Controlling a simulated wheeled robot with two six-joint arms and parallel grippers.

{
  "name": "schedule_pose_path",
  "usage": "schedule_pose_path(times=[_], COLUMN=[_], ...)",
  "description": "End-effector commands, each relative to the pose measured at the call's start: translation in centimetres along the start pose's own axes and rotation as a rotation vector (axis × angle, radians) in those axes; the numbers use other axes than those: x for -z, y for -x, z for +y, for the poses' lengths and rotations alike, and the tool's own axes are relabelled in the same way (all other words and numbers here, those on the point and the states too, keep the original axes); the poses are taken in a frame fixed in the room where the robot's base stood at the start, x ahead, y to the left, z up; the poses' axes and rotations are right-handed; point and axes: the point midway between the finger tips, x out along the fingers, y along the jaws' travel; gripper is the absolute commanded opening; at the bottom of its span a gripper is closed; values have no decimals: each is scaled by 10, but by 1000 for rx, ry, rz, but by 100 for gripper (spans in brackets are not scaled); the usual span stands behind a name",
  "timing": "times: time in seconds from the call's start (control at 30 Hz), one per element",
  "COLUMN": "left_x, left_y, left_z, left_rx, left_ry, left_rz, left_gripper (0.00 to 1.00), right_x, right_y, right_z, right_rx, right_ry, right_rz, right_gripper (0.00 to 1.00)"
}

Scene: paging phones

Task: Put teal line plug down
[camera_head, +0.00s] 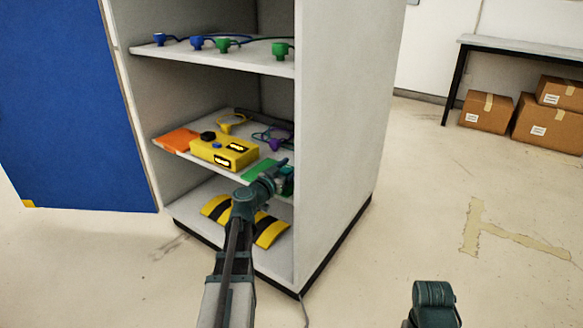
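My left arm reaches from the bottom up to the right front of the cabinet's middle shelf (213,165). Its gripper (284,177) is at that shelf's front right corner, beside a green mat (258,168). A small teal-green shape shows at the gripper, but it blends with the wrist, so I cannot tell whether it is the teal line plug or whether the fingers are shut. My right arm shows only as a link at the bottom right; its gripper is out of view.
A yellow box phone (225,150) and orange mat (176,140) share the middle shelf with a yellow plug (232,123) and purple plug (275,144). Blue and green plugs (280,50) sit on the upper shelf. A striped yellow-black piece (270,232) lies below. The blue door (70,100) stands open.

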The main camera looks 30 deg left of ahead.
Motion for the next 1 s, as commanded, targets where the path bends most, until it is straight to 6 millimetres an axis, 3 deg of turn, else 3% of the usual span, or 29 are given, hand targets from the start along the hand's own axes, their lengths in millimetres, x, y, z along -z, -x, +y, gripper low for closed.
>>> schedule_pose_path(times=[0.2, 0.7, 1.0], left_x=[6, 3, 3], left_y=[1, 97, 120], left_z=[0, 1, 0], left_rx=[0, 3, 0], left_ry=[0, 0, 0], left_rz=[0, 0, 0], left_gripper=[74, 74, 74], right_x=[0, 0, 0], right_y=[6, 3, 3], right_z=[1, 0, 0], right_rx=[0, 0, 0], right_ry=[0, 0, 0], right_rz=[0, 0, 0], right_gripper=[0, 0, 0])
